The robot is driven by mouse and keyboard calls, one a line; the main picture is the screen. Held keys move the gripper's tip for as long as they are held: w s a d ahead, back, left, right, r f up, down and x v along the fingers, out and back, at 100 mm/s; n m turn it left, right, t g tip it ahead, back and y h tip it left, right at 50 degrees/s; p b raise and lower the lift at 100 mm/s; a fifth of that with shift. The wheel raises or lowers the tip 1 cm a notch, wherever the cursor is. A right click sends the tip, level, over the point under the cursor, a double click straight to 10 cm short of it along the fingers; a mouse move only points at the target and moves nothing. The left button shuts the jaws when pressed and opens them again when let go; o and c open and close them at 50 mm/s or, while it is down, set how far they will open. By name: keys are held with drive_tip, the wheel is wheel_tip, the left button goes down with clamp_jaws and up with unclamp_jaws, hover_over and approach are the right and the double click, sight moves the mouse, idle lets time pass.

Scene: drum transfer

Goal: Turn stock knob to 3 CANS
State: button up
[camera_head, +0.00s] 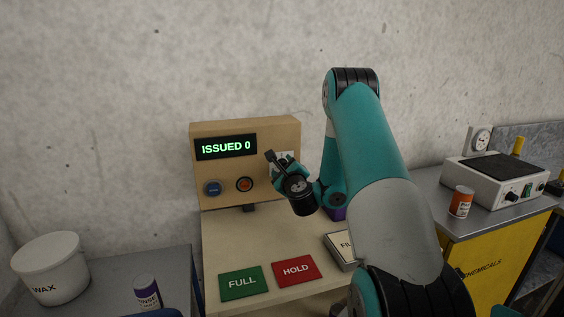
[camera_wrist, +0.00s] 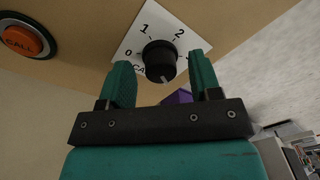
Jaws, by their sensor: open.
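The black stock knob (camera_wrist: 160,58) sits on a white dial plate (camera_wrist: 128,42) in the wrist view. The numbers 0, 1 and 2 show around it; the place right of 2 is covered by a finger. A pale mark shows at the knob's lower edge; I cannot tell surely which number it marks. My gripper (camera_wrist: 161,66) is open, with one teal finger on each side of the knob; contact cannot be told. In the head view my gripper (camera_head: 279,166) is at the tan panel (camera_head: 245,130) and hides the knob and most of the plate.
The panel carries a display (camera_head: 226,146) reading ISSUED 0, a blue button (camera_head: 212,188) and an orange CALL button (camera_head: 244,184), left of my gripper. Below lie a green FULL mat (camera_head: 243,283) and a red HOLD mat (camera_head: 297,270). A white WAX tub (camera_head: 50,268) stands far left.

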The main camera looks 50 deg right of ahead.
drive_tip(key=shift+c, duration=0.3)
drive_tip(key=c, duration=0.9)
drive_tip(key=shift+f+n, duration=0.1)
drive_tip(key=shift+n, duration=0.2)
drive_tip(key=n+b, duration=0.3)
drive_tip(key=n, duration=0.2)
drive_tip(key=shift+f, duration=0.1)
drive_tip(key=n+b, duration=0.3)
drive_tip(key=n, duration=0.3)
drive_tip(key=shift+n, duration=0.3)
drive_tip(key=o, duration=1)
drive_tip(key=shift+c, duration=0.2)
